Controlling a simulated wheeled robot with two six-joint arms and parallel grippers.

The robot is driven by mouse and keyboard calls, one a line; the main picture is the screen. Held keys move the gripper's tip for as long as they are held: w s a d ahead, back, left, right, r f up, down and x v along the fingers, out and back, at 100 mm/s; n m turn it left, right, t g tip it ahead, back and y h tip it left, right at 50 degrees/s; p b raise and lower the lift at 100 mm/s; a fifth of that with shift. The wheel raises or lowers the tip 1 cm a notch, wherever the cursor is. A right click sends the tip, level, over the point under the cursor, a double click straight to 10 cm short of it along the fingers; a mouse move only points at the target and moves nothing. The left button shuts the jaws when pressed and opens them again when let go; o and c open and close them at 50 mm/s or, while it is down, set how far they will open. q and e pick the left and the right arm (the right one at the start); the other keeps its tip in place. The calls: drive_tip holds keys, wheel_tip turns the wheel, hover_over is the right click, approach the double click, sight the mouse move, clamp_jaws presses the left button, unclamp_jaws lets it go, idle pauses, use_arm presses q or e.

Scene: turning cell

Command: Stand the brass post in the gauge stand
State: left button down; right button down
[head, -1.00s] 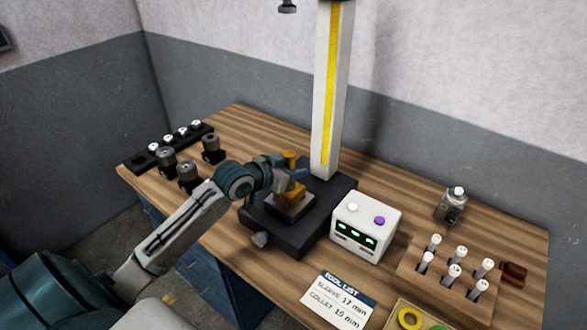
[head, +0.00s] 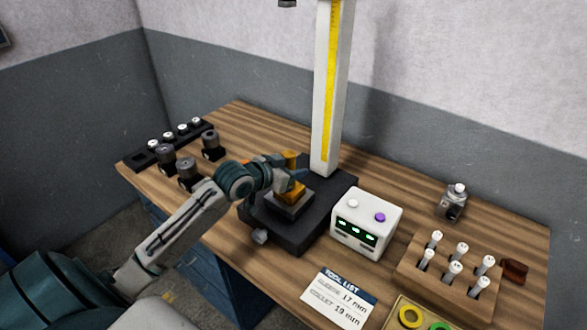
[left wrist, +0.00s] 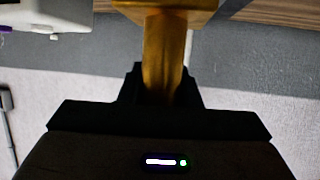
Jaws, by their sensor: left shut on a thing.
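My left gripper (head: 293,173) is shut on the brass post (head: 291,190), with the upper end showing above the fingers and a wider brass foot below them. The post looks upright, over the grey square block on the dark base of the gauge stand (head: 318,232). I cannot tell whether the foot touches the block. In the left wrist view the post (left wrist: 163,55) runs between the dark jaws (left wrist: 160,88), its wide foot cut off at the top edge. The stand has a white column with a yellow scale. My right gripper is not in view.
A white box with green displays (head: 366,222) stands close right of the stand. A wooden rack (head: 448,274) of white-topped pieces is further right, with a tool list card (head: 338,298) in front. Dark holders (head: 187,172) and a black rack (head: 142,161) are at left.

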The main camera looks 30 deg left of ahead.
use_arm(q)
drive_tip(key=shift+f+b, duration=0.45)
drive_tip(key=shift+f, duration=0.3)
idle(0.4)
drive_tip(key=c, duration=1)
unclamp_jaws()
drive_tip(key=shift+s+d, duration=0.1)
drive_tip(key=shift+o, duration=0.2)
drive_tip(key=shift+f, duration=0.2)
drive_tip(key=shift+s+a+r, duration=0.2)
drive_tip(key=shift+s+a, duration=0.05)
drive_tip(key=shift+s, duration=0.2)
drive_tip(key=b+v, duration=0.1)
drive_tip(key=v, duration=0.5)
drive_tip(key=shift+w, duration=0.1)
drive_tip(key=p+v, duration=0.2)
drive_tip(key=v, duration=0.2)
drive_tip(key=shift+d+r, duration=0.1)
drive_tip(key=shift+d, duration=0.05)
